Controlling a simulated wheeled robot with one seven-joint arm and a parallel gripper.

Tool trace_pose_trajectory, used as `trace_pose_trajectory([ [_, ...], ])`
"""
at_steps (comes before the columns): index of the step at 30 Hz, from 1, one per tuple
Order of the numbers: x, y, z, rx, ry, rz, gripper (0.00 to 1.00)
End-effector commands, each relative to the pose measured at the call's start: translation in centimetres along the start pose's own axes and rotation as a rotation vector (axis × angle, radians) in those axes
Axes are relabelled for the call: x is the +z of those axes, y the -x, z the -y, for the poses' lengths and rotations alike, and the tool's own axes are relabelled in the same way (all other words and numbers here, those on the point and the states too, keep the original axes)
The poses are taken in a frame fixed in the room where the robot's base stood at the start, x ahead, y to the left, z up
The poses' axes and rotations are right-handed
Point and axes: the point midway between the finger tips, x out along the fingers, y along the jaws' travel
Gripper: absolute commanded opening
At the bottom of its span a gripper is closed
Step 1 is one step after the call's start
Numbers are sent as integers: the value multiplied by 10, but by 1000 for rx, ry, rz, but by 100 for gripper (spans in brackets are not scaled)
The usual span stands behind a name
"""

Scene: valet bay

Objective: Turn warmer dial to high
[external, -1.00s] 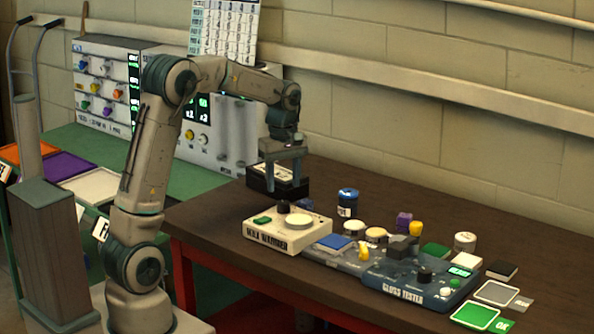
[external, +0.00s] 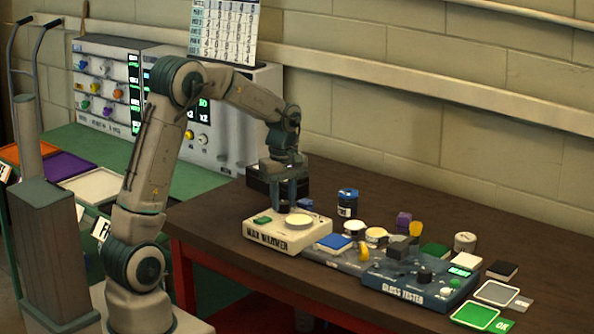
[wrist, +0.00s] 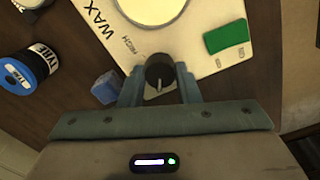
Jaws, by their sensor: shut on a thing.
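The wax warmer (external: 286,236) is a cream box near the left end of the brown table, with a round pale plate and a green button on top. Its dark dial (wrist: 159,75) shows in the wrist view between my two fingers, with a light pointer line on it. Print beside it reads "HIGH" at the upper left. My gripper (wrist: 160,92) points down and is shut on the dial. In the external view my gripper (external: 291,200) stands over the back of the warmer and hides most of the dial.
The gloss tester (external: 420,282) stands to the right. A blue-lidded jar (external: 347,203) stands behind the warmer, and a blue block (wrist: 105,87) lies close to my left finger in the wrist view. Several pucks and blocks crowd the table's right; its back is clearer.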

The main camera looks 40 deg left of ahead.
Motion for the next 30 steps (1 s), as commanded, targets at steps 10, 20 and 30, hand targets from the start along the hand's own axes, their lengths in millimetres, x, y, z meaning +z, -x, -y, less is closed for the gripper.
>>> trace_pose_trajectory([
  [10, 0, 1, 0, 1, -88, 0, 7],
  [20, 0, 1, 0, 2, -354, 0, 7],
  [30, 0, 1, -1, 2, -678, -1, 7],
])
